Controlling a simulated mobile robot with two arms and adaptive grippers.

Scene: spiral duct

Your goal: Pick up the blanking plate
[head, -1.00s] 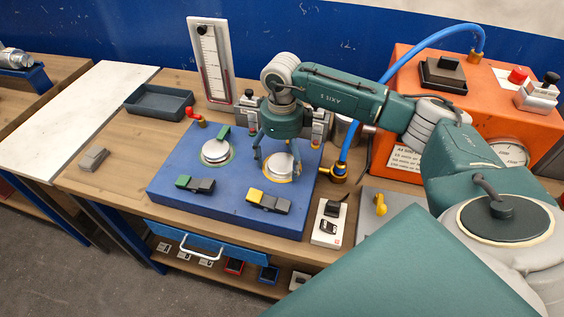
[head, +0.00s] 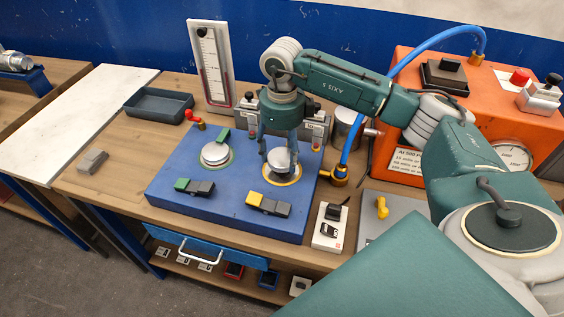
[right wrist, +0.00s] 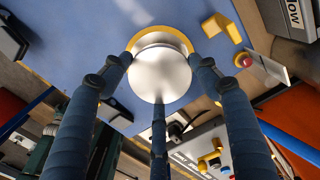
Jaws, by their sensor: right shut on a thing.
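The blanking plate looks to be the round silver disc (head: 282,159) at the yellow ring (head: 282,180) on the right half of the blue block. My right gripper (head: 278,153) points down with its fingers shut around this disc. The disc seems slightly above the ring, with a darker round area showing beneath it. In the right wrist view the disc (right wrist: 160,76) sits between the three dark blue fingers, and part of the yellow ring (right wrist: 160,34) shows behind it. My left gripper is not in view.
A second silver disc (head: 215,153) with a green ring sits on the blue block (head: 230,205). Green and yellow clamps lie in front. A blue hose (head: 352,130) and brass fitting (head: 339,175) stand close right of my gripper. Behind are a gauge board (head: 212,65) and an orange box (head: 400,155).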

